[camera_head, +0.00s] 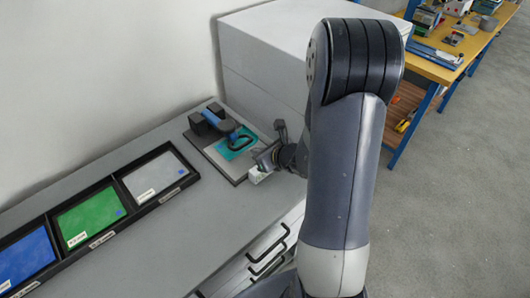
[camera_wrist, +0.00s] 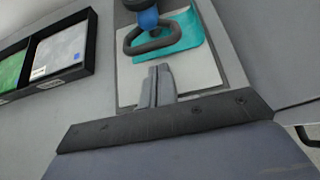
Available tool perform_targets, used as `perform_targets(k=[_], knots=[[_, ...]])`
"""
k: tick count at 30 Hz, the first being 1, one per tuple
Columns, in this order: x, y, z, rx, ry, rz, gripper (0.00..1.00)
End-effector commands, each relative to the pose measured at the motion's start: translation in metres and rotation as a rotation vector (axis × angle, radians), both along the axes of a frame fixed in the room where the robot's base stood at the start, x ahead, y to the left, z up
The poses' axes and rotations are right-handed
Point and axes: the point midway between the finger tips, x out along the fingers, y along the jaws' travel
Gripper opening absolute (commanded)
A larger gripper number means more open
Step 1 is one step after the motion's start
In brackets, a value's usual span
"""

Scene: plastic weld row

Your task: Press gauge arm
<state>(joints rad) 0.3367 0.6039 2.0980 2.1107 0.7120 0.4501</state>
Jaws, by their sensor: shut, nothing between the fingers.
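The gauge arm (camera_head: 215,120) is a blue bar with a dark base block and a dark ring handle at its near end. It lies over a teal piece (camera_head: 231,148) on a light plate (camera_head: 215,155) at the bench's far end. In the wrist view the dark ring handle (camera_wrist: 152,41) rests over the teal piece (camera_wrist: 185,42). My gripper (camera_wrist: 158,70) is shut and empty, its fingertips just below the ring handle in the picture. I cannot tell whether they touch it. In the head view, my wrist partly hides the plate's right side.
A black tray (camera_head: 108,239) with blue, green and grey compartments runs along the bench's left. A large white box (camera_head: 262,58) stands behind the bench's far end. Drawers (camera_head: 262,262) with dark handles are at the front. A yellow-topped workbench (camera_head: 440,68) stands at the right.

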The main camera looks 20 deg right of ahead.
Motion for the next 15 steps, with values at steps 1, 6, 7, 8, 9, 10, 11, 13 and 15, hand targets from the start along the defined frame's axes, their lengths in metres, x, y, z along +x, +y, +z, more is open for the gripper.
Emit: perform_targets(k=[1, 6, 7, 8, 9, 10, 11, 13, 15], knots=[[0.006, 0.004, -0.005, 0.002, 0.002, 0.002, 0.00], [0.022, 0.010, -0.015, 0.001, 0.001, 0.000, 0.00], [0.024, 0.010, -0.017, 0.001, 0.001, 0.000, 0.00], [0.026, 0.011, -0.018, 0.001, 0.001, 0.002, 0.00], [0.028, 0.012, -0.019, 0.000, 0.000, 0.001, 0.00], [0.029, 0.013, -0.020, 0.000, 0.000, 0.001, 0.00], [0.030, 0.013, -0.020, 0.000, -0.001, 0.001, 0.00], [0.031, 0.013, -0.021, 0.000, -0.001, 0.000, 0.00], [0.032, 0.013, -0.022, 0.000, -0.001, -0.001, 0.00]])
